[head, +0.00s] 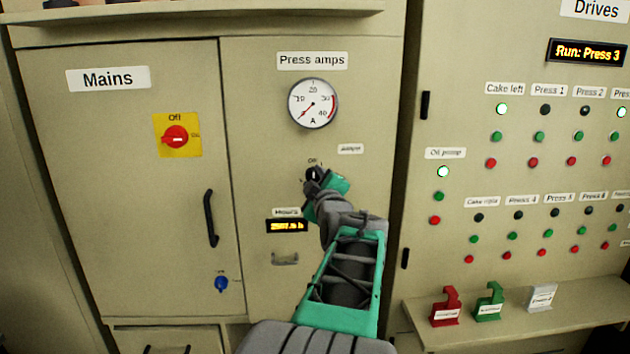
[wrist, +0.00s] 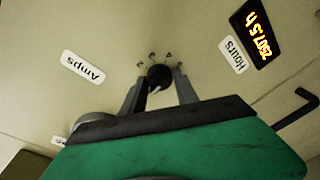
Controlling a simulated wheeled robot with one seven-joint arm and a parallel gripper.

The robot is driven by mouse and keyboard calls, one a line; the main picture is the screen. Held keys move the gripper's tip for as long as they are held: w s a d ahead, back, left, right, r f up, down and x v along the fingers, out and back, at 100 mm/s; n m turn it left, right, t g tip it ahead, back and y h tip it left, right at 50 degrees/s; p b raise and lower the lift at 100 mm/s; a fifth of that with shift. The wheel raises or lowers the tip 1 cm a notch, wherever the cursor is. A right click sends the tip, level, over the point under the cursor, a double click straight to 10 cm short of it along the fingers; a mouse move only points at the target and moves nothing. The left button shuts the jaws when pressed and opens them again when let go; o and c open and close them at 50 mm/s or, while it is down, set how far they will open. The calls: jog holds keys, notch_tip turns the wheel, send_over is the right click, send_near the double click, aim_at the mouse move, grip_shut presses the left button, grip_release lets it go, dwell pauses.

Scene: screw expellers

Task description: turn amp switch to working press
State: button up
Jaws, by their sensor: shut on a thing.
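The amp switch is a black round knob (wrist: 159,77) on the cabinet, with small position marks around its far side in the wrist view. In the head view the knob (head: 313,174) sits below the press amps gauge (head: 313,103), with "Off" above it. My gripper (wrist: 160,88) is shut on the knob, one finger on each side. In the head view my gripper (head: 318,182) hides much of the knob and its marks. The gauge needle points to the lower left, near zero. The display over the drives panel (head: 587,52) reads "Run: Press 3".
The red mains switch (head: 175,137) on its yellow plate is at left. An hours display (head: 286,226) and a handle (head: 285,259) are below the knob. The drives panel with lamps and buttons is at right, above a shelf (head: 590,290) with red, green and white tags.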

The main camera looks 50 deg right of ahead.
grip_shut()
jog(key=shift+b, duration=0.45)
jog(key=shift+w+a+f+m+g+h+b, duration=0.1)
jog(key=shift+m+g+h+b, duration=0.3)
jog(key=shift+m+b, duration=3.5)
jog(key=shift+w+m+g+h+b, duration=0.15)
jog(key=shift+m+h+b, duration=0.6)
jog(key=shift+m+b, duration=3.15)
jog(key=shift+s+a+f+m+g+h+b, duration=0.1)
jog(key=shift+m+g+h+b, duration=0.3)
jog(key=shift+m+b, duration=3.5)
jog(key=m+p, duration=0.2)
jog(key=m, duration=0.1)
jog(key=shift+r+h, duration=0.1)
jog(key=shift+h, duration=0.15)
